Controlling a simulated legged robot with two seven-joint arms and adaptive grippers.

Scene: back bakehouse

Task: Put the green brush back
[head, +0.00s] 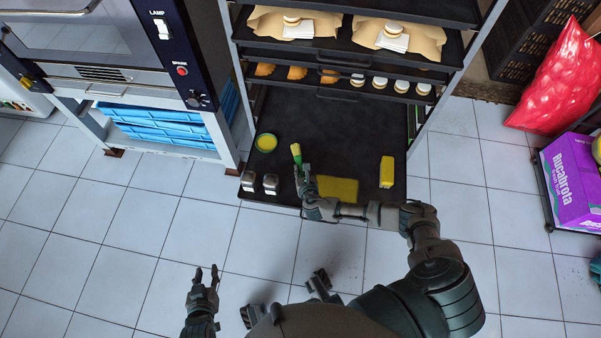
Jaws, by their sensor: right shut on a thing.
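The green brush (296,153) is near the middle of the head view, its pale bristle end toward the back. My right gripper (303,175) is shut on the brush's near part, over a black tray shelf (318,120). Whether the brush touches the shelf, I cannot tell. My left gripper (205,277) is open and empty over the tiled floor at the lower left, away from the shelf. On the shelf lie a flat yellow mat (340,188), a yellow block (387,171) and a round green-rimmed bowl (266,143) with yellow contents.
Two small metal-topped shakers (259,182) stand at the shelf's front left corner. Upper rack shelves with pastries (300,73) overhang the back. An oven (100,40) stands left; a red sack (562,80) and a purple box (577,180) are right. The tiled floor is clear.

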